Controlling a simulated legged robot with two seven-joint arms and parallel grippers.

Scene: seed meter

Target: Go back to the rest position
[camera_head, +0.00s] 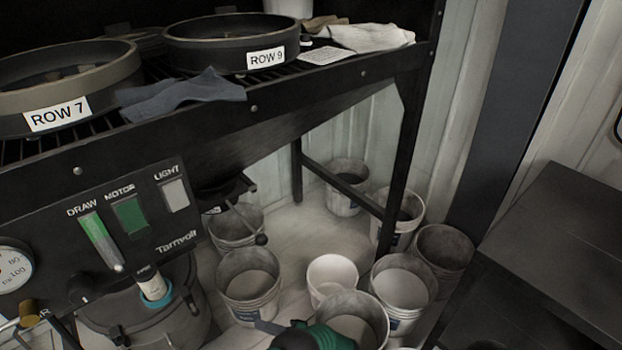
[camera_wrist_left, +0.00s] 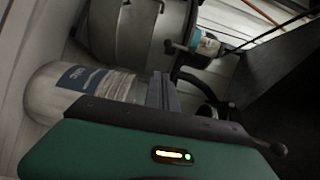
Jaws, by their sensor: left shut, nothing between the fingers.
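My left gripper (camera_head: 268,326) shows at the bottom edge of the head view, its green body low among the buckets. Its narrow fingers point left, and they also show in the left wrist view (camera_wrist_left: 161,92). They are shut with nothing between them. In the wrist view a pale bucket (camera_wrist_left: 95,88) with a blue label lies in view behind the fingers, and a large grey metal drum (camera_wrist_left: 135,35) is above it. I cannot tell whether the gripper touches a bucket. My right gripper is in neither view.
A black bench holds round pans marked ROW 7 (camera_head: 57,113) and ROW 9 (camera_head: 265,58). A control panel (camera_head: 130,225) with a gauge (camera_head: 14,270) is at left. Several buckets, including a white one (camera_head: 331,277), crowd the floor. A dark cabinet (camera_head: 560,240) is at right.

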